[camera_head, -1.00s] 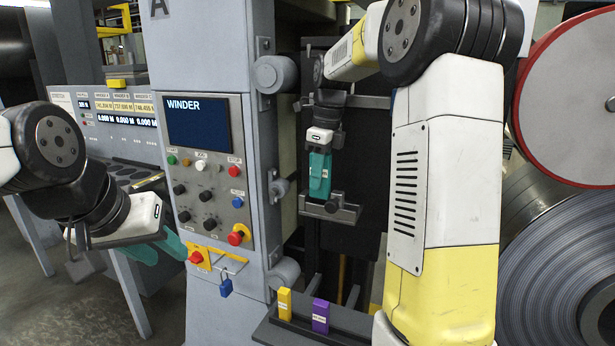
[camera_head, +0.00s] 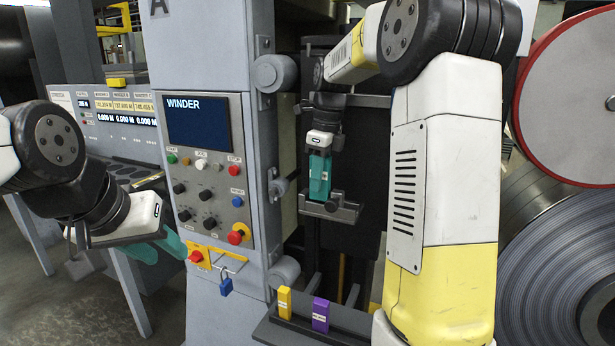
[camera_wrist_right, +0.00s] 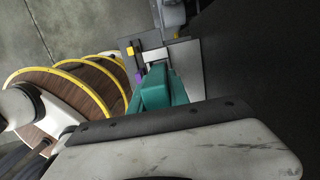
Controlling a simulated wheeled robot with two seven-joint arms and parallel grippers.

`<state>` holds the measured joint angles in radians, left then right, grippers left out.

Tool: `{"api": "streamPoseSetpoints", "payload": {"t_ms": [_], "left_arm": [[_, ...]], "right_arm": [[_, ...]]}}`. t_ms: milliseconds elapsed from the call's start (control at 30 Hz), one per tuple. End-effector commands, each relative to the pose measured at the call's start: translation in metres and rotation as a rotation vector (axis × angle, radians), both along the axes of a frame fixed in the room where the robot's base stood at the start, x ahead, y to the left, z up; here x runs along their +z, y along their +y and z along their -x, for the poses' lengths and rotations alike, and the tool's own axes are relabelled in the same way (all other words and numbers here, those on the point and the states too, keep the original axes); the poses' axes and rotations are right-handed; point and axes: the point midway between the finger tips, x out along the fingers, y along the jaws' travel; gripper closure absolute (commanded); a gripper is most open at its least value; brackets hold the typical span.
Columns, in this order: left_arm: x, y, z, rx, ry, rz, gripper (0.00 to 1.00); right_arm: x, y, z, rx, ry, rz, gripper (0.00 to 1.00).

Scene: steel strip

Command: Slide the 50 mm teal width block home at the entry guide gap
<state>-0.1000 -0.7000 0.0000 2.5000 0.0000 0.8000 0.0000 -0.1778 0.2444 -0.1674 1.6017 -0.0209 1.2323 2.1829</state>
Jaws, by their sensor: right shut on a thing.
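My right gripper (camera_head: 319,182) points down in the head view and is shut on the teal width block (camera_head: 318,187). The block also shows in the right wrist view (camera_wrist_right: 154,90), between teal fingers of much the same colour, so its outline is hard to separate. The block's lower end is at the grey entry guide bracket (camera_head: 345,213), which has a dark round knob in front. I cannot tell how deep the block sits in the gap. My left gripper (camera_head: 160,252) is at the left, in front of the console. Its teal fingers look apart and empty.
A yellow block (camera_head: 284,303) and a purple block (camera_head: 320,314) stand in a grey rack below the guide. The winder panel (camera_head: 205,165) with buttons and a blue padlock is left of the guide. A red-rimmed roll (camera_head: 575,100) stands at the right.

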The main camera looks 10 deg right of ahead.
Motion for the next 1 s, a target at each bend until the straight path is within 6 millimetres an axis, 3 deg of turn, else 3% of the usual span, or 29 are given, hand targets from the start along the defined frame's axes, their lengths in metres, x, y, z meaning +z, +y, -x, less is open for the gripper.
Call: {"api": "streamPoseSetpoints", "payload": {"t_ms": [1000], "left_arm": [[0.0,0.0,0.0,0.0,0.0,0.0,0.64]], "right_arm": [[-0.026,0.0,0.0,0.0,0.0,0.0,1.0]]}}
